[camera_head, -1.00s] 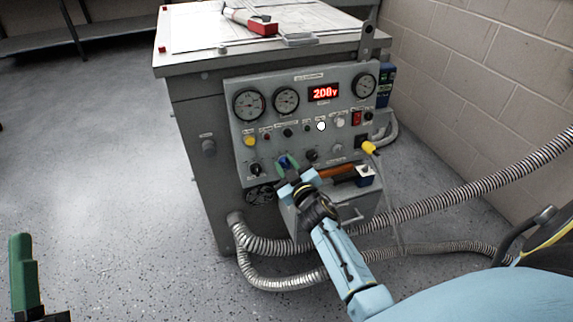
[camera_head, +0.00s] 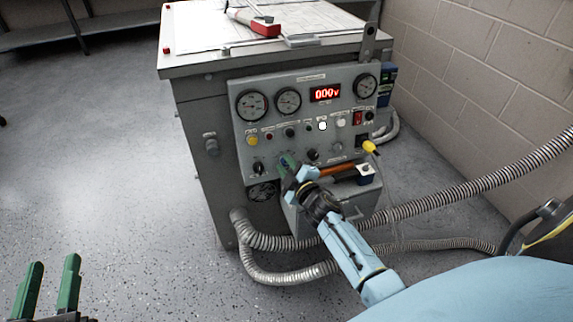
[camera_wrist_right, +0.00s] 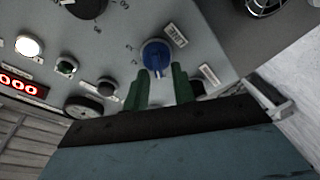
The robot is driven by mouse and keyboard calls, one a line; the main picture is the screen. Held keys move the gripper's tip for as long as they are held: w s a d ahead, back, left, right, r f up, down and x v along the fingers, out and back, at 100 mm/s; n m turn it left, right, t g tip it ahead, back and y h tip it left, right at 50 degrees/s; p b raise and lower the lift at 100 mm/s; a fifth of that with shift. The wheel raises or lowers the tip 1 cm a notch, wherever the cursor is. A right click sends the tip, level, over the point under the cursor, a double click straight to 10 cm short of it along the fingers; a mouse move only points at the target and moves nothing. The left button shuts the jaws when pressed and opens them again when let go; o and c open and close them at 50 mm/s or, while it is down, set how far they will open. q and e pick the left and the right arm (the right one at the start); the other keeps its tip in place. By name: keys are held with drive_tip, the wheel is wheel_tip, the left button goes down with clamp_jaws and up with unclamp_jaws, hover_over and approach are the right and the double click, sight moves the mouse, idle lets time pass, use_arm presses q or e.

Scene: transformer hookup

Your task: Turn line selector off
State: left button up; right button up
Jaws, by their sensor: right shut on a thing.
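The line selector (camera_wrist_right: 155,52) is a round blue knob beside a label that reads LINE in the right wrist view. It sits low on the grey control panel (camera_head: 235,112). My right gripper (camera_wrist_right: 158,74) is shut on this knob, with its green fingers on either side of it. In the head view my right gripper (camera_head: 288,166) is at the lower middle of the panel and hides most of the knob. My left gripper (camera_head: 54,262) is at the lower left over the floor, with its green fingers apart and nothing between them.
The red display (camera_head: 325,93) reads 000v. Gauges and other knobs surround it. A grey box (camera_head: 352,207) with tools on it stands below the panel. Ribbed hoses (camera_head: 440,204) run to the right.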

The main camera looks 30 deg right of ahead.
use_arm(q)
drive_tip(key=shift+f, duration=0.25)
use_arm(e)
drive_tip(key=shift+s+d+f, duration=0.15)
drive_tip(key=shift+f, duration=0.05)
drive_tip(key=o, duration=1)
drive_tip(key=shift+r, duration=0.1)
drive_tip(key=shift+s, duration=0.2)
use_arm(q)
drive_tip(key=s+a+f+g+y+p, duration=0.2)
drive_tip(key=s+a+f+g, duration=0.1)
drive_tip(key=f+g, duration=0.3)
drive_tip(key=s+a+f+g+y+p, duration=0.2)
drive_tip(key=s+f+g, duration=0.3)
drive_tip(key=f, duration=0.3)
drive_tip(key=shift+s+a+n+g, duration=0.4)
drive_tip(key=shift+s, duration=0.3)
use_arm(e)
drive_tip(key=shift+s+a+r, duration=0.2)
drive_tip(key=shift+s, duration=1.95)
drive_tip(key=shift+s+a+r, duration=0.15)
drive_tip(key=shift+s+a, duration=0.05)
drive_tip(key=shift+s, duration=1.9)
drive_tip(key=shift+s+a+r, duration=0.2)
drive_tip(key=shift+s, duration=1.95)
